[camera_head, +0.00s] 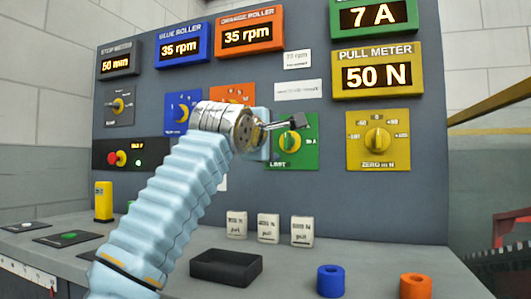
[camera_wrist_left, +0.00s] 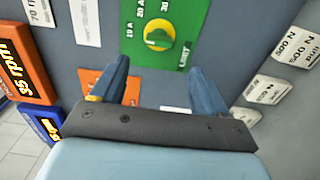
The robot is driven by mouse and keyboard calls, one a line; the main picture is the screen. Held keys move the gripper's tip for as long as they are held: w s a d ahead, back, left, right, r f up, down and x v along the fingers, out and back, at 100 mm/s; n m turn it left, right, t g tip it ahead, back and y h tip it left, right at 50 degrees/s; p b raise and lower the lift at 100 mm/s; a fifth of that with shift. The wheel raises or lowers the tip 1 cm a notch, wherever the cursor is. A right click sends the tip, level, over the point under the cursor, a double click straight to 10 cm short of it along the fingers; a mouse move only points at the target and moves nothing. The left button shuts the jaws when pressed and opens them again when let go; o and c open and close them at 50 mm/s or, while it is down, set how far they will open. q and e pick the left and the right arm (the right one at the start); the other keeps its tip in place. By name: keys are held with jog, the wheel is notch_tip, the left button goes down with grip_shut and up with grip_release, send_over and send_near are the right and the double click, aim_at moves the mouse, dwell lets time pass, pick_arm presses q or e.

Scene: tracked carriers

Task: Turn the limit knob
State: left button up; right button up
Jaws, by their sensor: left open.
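The limit knob (camera_head: 290,142) is a round yellow knob on a green plate (camera_head: 306,160) marked LIMIT, partly hidden in the head view behind my left gripper. In the left wrist view the whole knob (camera_wrist_left: 157,37) shows, with scale marks including 10 A, 20 A and 30 A beside it. My left gripper (camera_head: 297,122) is in front of the plate's upper left part. In the left wrist view its two fingers (camera_wrist_left: 158,65) are wide apart with nothing between them, and the knob is beyond the tips, apart from them. My right gripper is not in view.
A yellow knob plate marked ZERO (camera_head: 378,155) is to the right, an orange plate (camera_head: 232,96) to the left behind my arm. Above are displays, including the green 7 A meter (camera_head: 374,15). A black tray (camera_head: 226,267), white blocks (camera_head: 268,228) and blue (camera_head: 331,281) and orange rollers (camera_head: 415,287) stand on the bench.

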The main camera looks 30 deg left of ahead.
pick_arm(q)
jog(key=shift+b+v, duration=0.5)
jog(key=shift+v, duration=1.55)
